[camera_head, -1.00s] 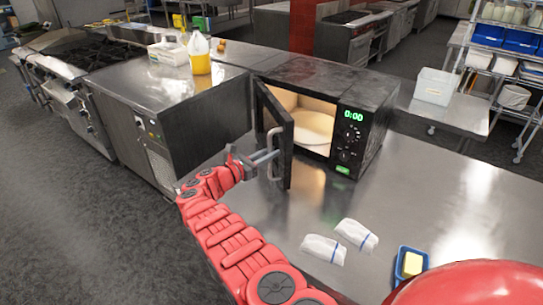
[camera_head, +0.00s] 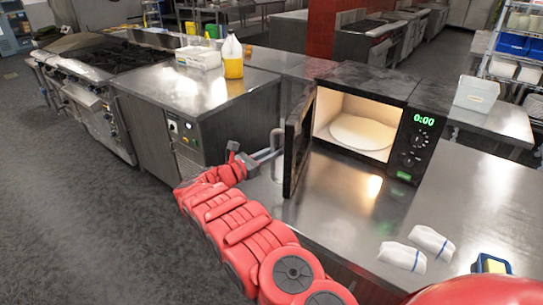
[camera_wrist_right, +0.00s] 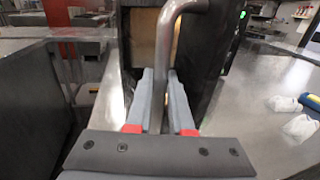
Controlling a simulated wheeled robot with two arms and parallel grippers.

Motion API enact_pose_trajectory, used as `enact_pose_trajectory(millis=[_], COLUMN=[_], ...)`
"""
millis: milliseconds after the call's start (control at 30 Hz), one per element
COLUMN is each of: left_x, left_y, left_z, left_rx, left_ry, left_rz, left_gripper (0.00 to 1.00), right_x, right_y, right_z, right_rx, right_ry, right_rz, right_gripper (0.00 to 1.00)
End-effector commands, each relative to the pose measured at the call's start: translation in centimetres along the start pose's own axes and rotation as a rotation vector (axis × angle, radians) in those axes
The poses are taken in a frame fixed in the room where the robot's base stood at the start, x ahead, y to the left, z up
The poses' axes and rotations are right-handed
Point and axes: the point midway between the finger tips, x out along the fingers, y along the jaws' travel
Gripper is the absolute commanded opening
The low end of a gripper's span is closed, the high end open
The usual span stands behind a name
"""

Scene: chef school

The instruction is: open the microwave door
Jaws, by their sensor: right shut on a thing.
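The black microwave (camera_head: 368,77) stands on the steel counter. Its door (camera_head: 299,140) is hinged on the left and stands wide open, seen nearly edge-on. The lit interior shows a round pale turntable plate (camera_head: 361,132). The digital panel (camera_head: 424,120) on the right reads 0:00. My right gripper (camera_head: 268,156) is at the outer side of the door, shut on the metal door handle (camera_head: 276,142). In the right wrist view, the curved handle (camera_wrist_right: 172,35) passes between the fingers of the gripper (camera_wrist_right: 160,78). My left gripper is not in view.
A jug of yellow liquid (camera_head: 233,58) stands on the unit (camera_head: 195,92) left of the door. A white bin (camera_head: 477,94) is at right.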

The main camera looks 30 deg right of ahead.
Motion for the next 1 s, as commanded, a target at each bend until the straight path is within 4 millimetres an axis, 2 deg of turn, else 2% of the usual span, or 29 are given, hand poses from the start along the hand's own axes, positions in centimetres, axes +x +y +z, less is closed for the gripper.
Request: enact_pose_trajectory(millis=[433, 467, 600, 633, 867, 1000], left_x=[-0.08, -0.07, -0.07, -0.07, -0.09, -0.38], left_y=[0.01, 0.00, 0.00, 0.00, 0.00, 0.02], left_z=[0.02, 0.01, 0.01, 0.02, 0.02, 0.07], left_rx=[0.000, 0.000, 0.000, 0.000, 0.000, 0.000], left_ry=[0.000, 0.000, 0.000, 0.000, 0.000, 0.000], left_rz=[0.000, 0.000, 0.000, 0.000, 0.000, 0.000], left_gripper=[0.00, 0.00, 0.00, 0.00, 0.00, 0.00], right_x=[0.12, 0.13, 0.10, 0.09, 0.02, -0.75], right_y=[-0.03, -0.03, -0.03, -0.03, -0.02, 0.07], right_z=[0.16, 0.16, 0.12, 0.11, 0.04, -0.07], right_rx=[0.001, 0.001, 0.000, 0.000, 0.000, -0.001], right_ry=[-0.002, -0.002, -0.002, -0.002, -0.001, -0.001], right_rz=[-0.001, -0.001, -0.001, -0.001, 0.000, 0.002], right_gripper=[0.00, 0.21, 0.47, 0.50, 0.50, 0.50])
